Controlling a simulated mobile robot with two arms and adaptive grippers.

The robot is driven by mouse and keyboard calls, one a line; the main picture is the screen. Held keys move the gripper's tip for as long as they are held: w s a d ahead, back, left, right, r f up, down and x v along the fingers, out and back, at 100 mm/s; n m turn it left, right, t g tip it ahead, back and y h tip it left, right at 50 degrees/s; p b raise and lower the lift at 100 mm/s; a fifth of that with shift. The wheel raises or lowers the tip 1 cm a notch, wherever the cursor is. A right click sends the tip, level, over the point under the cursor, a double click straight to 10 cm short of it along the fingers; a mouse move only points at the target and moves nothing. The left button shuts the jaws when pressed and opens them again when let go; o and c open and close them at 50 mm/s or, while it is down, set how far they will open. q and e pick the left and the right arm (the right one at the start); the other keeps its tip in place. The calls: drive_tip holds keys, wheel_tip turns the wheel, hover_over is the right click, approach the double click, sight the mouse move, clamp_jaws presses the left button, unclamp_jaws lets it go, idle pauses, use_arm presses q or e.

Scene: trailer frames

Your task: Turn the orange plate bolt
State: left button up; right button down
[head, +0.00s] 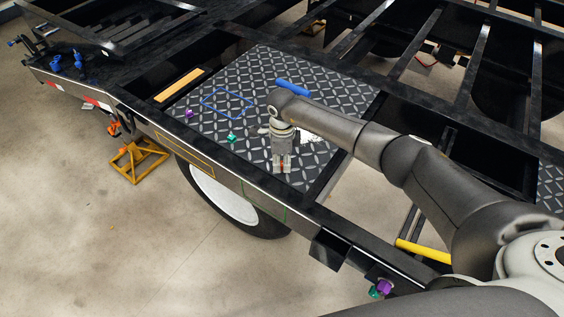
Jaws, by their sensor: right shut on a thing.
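My right arm comes in from the right, and its gripper (282,168) points down at the near part of the diamond-patterned plate (305,65). The gripper is shut on the orange plate bolt (282,170). Only a small reddish-orange bit of the bolt shows between the fingertips; the rest is hidden by the fingers. I cannot tell how far the bolt has turned. My left gripper is not in view.
A purple bolt (189,113) and a green bolt (232,138) stand on the plate. A blue bar (293,87) lies behind my wrist. Black frame rails surround the plate, with a wheel (225,198) below. A yellow stand (138,160) is on the floor.

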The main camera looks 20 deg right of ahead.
drive_tip(key=m+b, duration=0.1)
drive_tip(key=m, duration=0.1)
drive_tip(key=shift+f+m, duration=0.1)
drive_tip(key=shift+m, duration=0.2)
drive_tip(key=m+b, duration=0.1)
drive_tip(key=m, duration=0.2)
drive_tip(key=shift+m+b, duration=0.3)
drive_tip(key=m+b, duration=0.1)
drive_tip(key=m, duration=0.2)
drive_tip(key=shift+m, duration=0.3)
drive_tip(key=m, duration=0.3)
drive_tip(key=shift+m+b, duration=0.35)
drive_tip(key=shift+m, duration=0.05)
drive_tip(key=m, duration=0.9)
drive_tip(key=shift+r+m, duration=0.2)
drive_tip(key=shift+m, duration=1.7)
